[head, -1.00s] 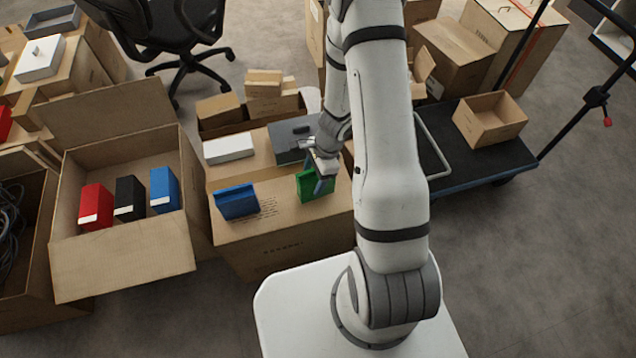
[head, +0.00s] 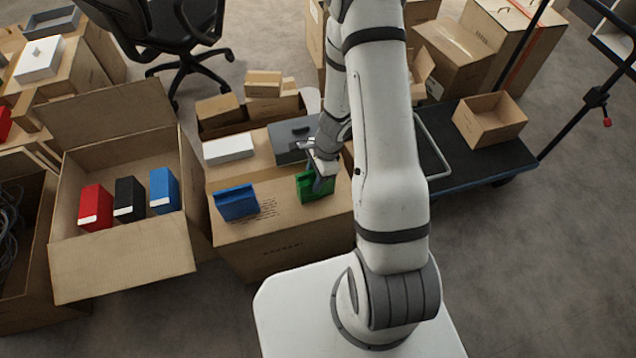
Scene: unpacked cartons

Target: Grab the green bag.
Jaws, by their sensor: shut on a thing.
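The green bag (head: 312,192) stands upright on the near right part of a closed carton's top (head: 282,232). My gripper (head: 319,184) reaches down from above and is shut on the green bag, with its fingers over the bag's upper part. The bag's lower edge appears to rest on the carton. Part of the bag is hidden behind the fingers.
A blue bag-like item (head: 237,203) stands left on the same carton. A white box (head: 228,149) and a grey case (head: 290,139) lie behind. An open carton (head: 122,262) at left holds red, black and blue boxes. A cart (head: 470,165) stands right.

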